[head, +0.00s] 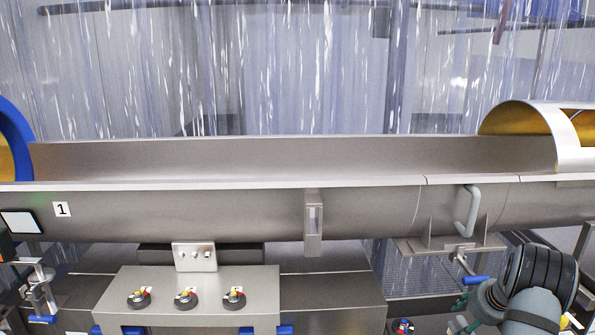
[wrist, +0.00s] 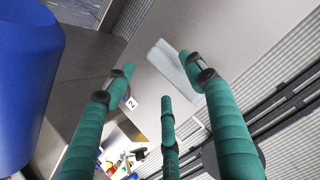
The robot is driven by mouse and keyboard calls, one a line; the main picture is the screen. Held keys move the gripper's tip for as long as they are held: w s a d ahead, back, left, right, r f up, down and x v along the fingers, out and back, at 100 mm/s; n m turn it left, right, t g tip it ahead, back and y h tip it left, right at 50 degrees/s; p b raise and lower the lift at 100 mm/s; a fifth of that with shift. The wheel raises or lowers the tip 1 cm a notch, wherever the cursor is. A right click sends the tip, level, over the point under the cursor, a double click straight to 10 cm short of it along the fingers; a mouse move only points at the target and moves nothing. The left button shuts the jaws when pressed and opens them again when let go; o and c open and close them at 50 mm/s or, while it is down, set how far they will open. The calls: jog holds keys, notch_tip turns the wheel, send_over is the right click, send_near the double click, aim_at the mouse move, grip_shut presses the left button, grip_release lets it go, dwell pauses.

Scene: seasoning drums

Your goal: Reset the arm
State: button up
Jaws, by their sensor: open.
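My gripper (wrist: 158,74) is open in the wrist view, with its green fingers spread and nothing between them. Beyond the fingertips is a pale grey-blue handle (wrist: 174,66) on a metal surface; the finger at right overlaps part of it in the picture. I cannot tell how far the fingers are from it. In the head view a similar handle (head: 473,210) is on the front of the long metal trough (head: 240,212). My arm shows at the lower right there, below the trough; the gripper is mostly hidden.
A blue drum-like body (wrist: 25,85) fills the left of the wrist view, near a "2" label (wrist: 132,103). In the head view, a control box (head: 185,318) with knobs stands below the trough. A gold-lined drum opening (head: 537,122) is at right. Clear curtains hang behind.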

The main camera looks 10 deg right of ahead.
jog(key=shift+d+r, duration=0.1)
jog(key=shift+r, duration=0.25)
